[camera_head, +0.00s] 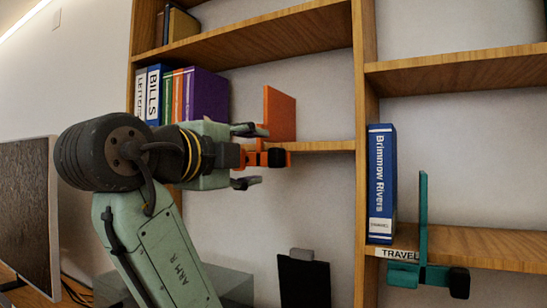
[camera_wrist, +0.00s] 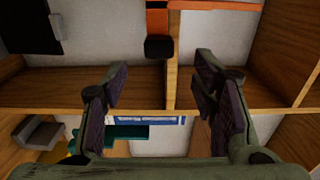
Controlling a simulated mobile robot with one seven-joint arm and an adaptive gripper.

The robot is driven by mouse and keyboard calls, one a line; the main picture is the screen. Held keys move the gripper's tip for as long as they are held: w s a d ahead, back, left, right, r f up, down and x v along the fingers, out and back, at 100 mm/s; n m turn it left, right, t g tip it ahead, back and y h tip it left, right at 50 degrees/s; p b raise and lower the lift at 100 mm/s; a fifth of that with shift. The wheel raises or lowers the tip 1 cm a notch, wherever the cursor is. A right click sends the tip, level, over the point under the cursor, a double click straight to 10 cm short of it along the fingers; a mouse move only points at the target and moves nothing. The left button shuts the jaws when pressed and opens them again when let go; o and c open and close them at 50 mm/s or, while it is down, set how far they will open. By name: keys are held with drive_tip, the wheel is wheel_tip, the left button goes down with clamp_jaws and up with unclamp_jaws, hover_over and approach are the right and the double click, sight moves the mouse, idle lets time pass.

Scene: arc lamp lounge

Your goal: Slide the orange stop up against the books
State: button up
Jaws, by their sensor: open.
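The orange stop (camera_head: 281,113) stands upright on the middle-left shelf, its plate above the board and its clamp with a black knob at the front edge. A gap separates it from the books, whose nearest is purple (camera_head: 207,96). The row also holds binders marked BILLS (camera_head: 153,95) and LETTERS, plus thinner books. My gripper (camera_head: 252,157) is open in front of the shelf edge, its fingers above and below the orange clamp in the head view. In the wrist view my gripper (camera_wrist: 161,72) shows the black knob (camera_wrist: 159,47) just beyond and between the fingertips, apart from both.
A wooden upright (camera_head: 366,150) divides the shelf bays. Right of it stand a blue Brimmow Rivers binder (camera_head: 381,180) and a teal stop (camera_head: 422,225) on a shelf labelled TRAVEL. A dark screen (camera_head: 28,210) is at left. A black panel (camera_head: 304,280) is below.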

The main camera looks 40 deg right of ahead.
sight(272, 158)
drive_tip(key=p+x, duration=0.2)
drive_tip(key=x, duration=0.7)
drive_tip(key=shift+w+d+p, duration=0.1)
drive_tip(key=shift+d+p, duration=0.05)
drive_tip(key=shift+p, duration=0.15)
drive_tip(key=shift+f, duration=0.1)
clamp_jaws()
idle(0.3)
